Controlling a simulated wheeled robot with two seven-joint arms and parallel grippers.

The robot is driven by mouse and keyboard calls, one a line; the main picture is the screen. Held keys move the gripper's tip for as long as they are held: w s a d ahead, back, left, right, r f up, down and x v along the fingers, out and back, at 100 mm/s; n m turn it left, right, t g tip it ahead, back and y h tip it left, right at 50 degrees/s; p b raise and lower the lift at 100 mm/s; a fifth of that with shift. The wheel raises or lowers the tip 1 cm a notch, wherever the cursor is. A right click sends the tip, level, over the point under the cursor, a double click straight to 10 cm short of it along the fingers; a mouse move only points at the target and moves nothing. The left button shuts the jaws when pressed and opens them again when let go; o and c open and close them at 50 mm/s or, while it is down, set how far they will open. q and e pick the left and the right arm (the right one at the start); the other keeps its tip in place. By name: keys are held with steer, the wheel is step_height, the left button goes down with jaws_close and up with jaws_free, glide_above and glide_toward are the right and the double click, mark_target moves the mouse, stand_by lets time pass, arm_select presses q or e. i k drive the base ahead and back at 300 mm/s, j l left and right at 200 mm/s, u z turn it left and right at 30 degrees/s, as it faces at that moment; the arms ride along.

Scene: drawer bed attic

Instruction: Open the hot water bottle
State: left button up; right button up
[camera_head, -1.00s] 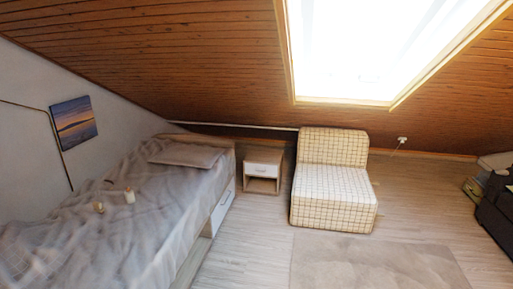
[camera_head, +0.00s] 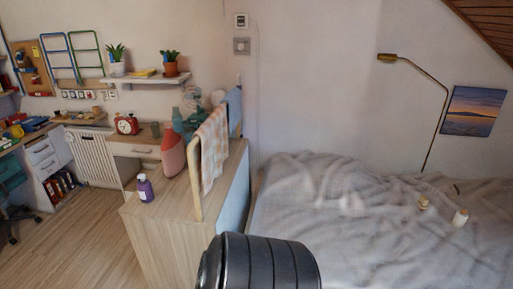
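A pinkish-red bottle with a narrow neck (camera_head: 172,152) stands upright on the wooden cabinet (camera_head: 165,225), left of the towel rack; it looks like the hot water bottle, though I cannot be sure. Its opening is too small to make out. A dark ribbed part of my own arm shows at the bottom middle, in front of the cabinet. Neither gripper's fingers are in view.
Open floor (camera_head: 85,235) lies left.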

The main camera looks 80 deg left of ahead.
mark_target(172, 150)
steer(key=u, duration=1.85)
